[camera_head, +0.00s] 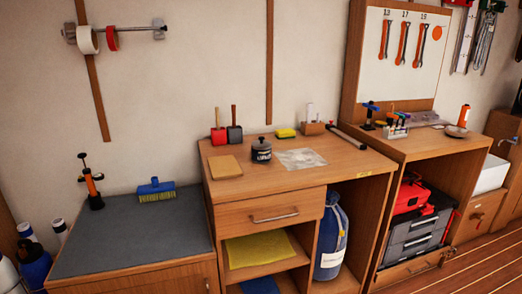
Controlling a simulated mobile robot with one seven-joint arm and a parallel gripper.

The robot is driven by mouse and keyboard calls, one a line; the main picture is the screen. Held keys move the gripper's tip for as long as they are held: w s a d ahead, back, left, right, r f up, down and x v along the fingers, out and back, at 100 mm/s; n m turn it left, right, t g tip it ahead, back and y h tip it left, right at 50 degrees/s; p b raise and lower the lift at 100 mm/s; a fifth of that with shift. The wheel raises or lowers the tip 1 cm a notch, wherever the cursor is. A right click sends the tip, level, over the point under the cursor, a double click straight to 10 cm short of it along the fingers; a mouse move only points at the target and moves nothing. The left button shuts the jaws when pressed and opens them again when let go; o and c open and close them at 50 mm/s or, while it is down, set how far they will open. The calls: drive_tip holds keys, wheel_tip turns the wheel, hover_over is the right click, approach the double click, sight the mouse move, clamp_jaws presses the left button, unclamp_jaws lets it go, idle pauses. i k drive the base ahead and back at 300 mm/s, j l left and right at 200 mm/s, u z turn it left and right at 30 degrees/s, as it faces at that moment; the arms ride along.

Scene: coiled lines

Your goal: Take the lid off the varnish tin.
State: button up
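A small dark tin (261,152) with a pale label band stands upright on the wooden workbench top (290,178), near its middle. It looks like the varnish tin, though its label is too small to read. A dark lid with a small knob on top (261,141) sits on it. My gripper is not in view.
A tan square pad (225,166) lies left of the tin and a clear plastic sheet (300,158) right of it. Red (218,134) and black (234,133) handled tools, a yellow sponge (286,133) and a wooden block holder (311,128) stand behind. The bench front is clear.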

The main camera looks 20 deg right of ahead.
sight(260, 142)
drive_tip(key=i+l+z, duration=0.15)
drive_tip(key=i+l, duration=0.2)
drive_tip(key=i+l+z, duration=0.15)
drive_tip(key=i, duration=0.3)
drive_tip(key=l, duration=0.1)
